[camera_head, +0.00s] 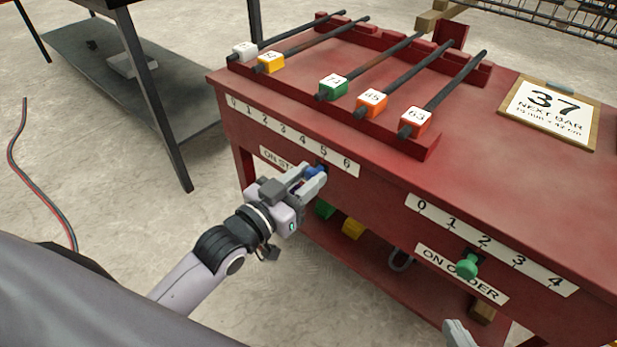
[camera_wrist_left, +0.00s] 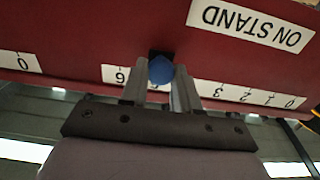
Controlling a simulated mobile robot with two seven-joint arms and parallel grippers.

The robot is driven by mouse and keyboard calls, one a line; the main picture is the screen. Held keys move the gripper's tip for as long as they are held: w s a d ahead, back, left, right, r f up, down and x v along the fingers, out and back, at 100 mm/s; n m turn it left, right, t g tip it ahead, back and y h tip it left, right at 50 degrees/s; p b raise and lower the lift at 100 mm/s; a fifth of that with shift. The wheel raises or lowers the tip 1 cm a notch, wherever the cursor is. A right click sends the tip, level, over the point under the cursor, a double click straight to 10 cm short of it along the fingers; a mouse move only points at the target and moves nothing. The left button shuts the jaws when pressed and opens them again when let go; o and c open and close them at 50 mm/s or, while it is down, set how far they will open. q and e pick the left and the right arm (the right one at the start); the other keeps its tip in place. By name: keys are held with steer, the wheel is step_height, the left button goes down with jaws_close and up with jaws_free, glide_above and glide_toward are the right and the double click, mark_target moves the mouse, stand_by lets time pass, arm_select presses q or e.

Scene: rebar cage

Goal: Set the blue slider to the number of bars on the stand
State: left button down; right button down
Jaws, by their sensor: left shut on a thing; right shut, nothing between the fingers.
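The blue slider (camera_head: 316,171) is on the red table's front, under the ON STAND scale (camera_head: 290,133) marked 0 to 6. It sits at about the 5. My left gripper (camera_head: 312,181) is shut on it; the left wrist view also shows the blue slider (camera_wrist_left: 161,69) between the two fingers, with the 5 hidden. Several dark bars lie side by side on the red stand (camera_head: 420,147), with numbered white, yellow, green, orange and red-orange end blocks. Only a fingertip of my right gripper (camera_head: 460,334) shows at the bottom edge, empty.
A green knob (camera_head: 467,265) stands near 2 on the ON ORDER scale (camera_head: 490,240). A clipboard (camera_head: 551,112) reading 37, NEXT BAR lies at the table's right. Coloured blocks lie on the lower shelf.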

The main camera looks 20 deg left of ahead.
arm_select(q)
steer(key=c, duration=0.8)
jaws_free()
steer(key=shift+c, duration=0.2)
steer(key=shift+s, duration=0.1)
steer(key=shift+s+a, duration=0.2)
steer(key=shift+s, duration=0.3)
steer(key=shift+p+v, duration=0.85)
steer(key=shift+v, duration=2.1)
arm_select(e)
steer(key=shift+s+d+f, duration=0.1)
steer(key=shift+s+d, duration=0.05)
steer(key=shift+d, duration=0.45)
